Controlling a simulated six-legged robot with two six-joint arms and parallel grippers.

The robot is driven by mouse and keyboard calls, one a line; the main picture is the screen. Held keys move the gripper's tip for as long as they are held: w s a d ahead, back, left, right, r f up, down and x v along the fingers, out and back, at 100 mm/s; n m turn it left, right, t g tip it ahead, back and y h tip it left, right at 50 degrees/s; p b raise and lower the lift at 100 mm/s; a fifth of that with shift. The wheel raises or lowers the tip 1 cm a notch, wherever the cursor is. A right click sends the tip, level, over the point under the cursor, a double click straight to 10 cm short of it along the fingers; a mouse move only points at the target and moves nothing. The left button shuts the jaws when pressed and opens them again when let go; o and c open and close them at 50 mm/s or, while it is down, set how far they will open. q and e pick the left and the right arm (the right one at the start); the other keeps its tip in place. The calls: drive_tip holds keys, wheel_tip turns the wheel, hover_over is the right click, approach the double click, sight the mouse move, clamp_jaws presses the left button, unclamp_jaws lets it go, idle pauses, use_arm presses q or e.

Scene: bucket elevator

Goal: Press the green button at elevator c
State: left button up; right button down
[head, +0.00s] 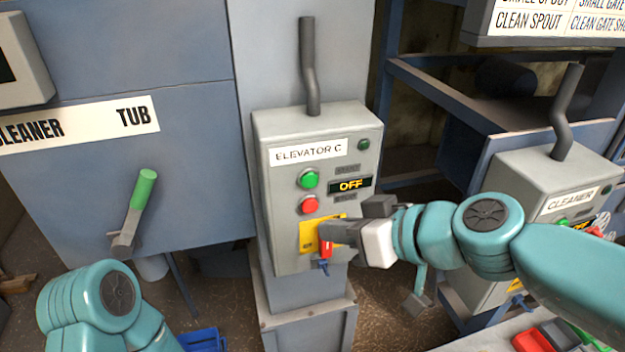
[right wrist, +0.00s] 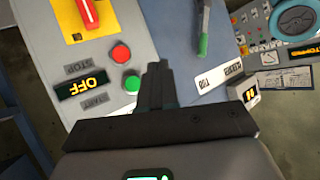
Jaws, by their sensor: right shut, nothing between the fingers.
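The elevator C control box (head: 276,225) is a grey box with an "ELEVATOR C" label. Its green button (head: 309,179) sits above the red button (head: 309,204). A small display (head: 351,185) beside them reads OFF. My right gripper (head: 328,232) is shut and empty, overlapping the box's yellow plate below and right of the buttons in the head view. My left gripper is out of view.
A red switch handle (head: 326,247) is on the yellow plate, close to my right gripper. A bent grey pipe (head: 308,65) rises from the box. A green-handled lever (head: 143,190) is at left. A second grey box labelled CLEANER (head: 530,175) is at right.

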sight(310, 180)
drive_tip(key=w, duration=0.2)
drive_tip(key=w+a+p, duration=0.1)
drive_tip(key=w, duration=0.2)
drive_tip(key=w+a+p, duration=0.1)
drive_tip(key=w, duration=0.2)
drive_tip(key=shift+w+a, duration=0.1)
drive_tip(key=shift+a, duration=0.05)
idle(0.4)
drive_tip(key=shift+w, duration=0.1)
idle(1.5)
drive_tip(key=shift+w+a, duration=0.1)
drive_tip(key=shift+w, duration=0.2)
